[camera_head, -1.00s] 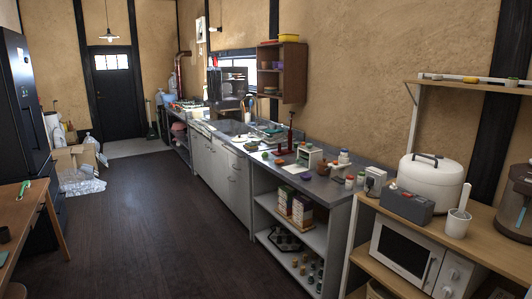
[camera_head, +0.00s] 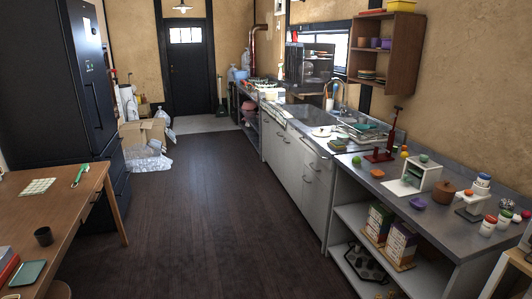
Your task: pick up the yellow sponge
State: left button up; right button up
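I cannot make out a yellow sponge for certain. A yellow box-like thing (camera_head: 402,5) sits on top of the brown wall shelf (camera_head: 402,55), cut by the top edge. The sink (camera_head: 308,113) with a dish rack (camera_head: 365,130) beside it is in the middle of the counter run. Neither of my grippers is in view.
The dark wooden floor (camera_head: 195,200) is clear down the middle. A wooden table (camera_head: 70,215) and a black fridge (camera_head: 55,80) stand on the left. A cardboard box (camera_head: 143,132) and plastic bags lie farther back. The open shelf unit under the counter is on the right.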

aim_at(336, 144)
jog(key=i+u, duration=0.15)
jog(key=i, duration=0.9)
jog(key=i+l+u, duration=0.15)
jog(key=i, duration=0.9)
jog(key=i+l+z, duration=0.15)
jog(key=i+z, duration=0.2)
jog(key=i, duration=0.2)
jog(key=i+z, duration=0.4)
jog(key=i+j+z, duration=0.35)
jog(key=i, duration=0.3)
jog(key=i+j+z, duration=0.2)
jog(key=i+z, duration=0.15)
jog(key=i, duration=0.15)
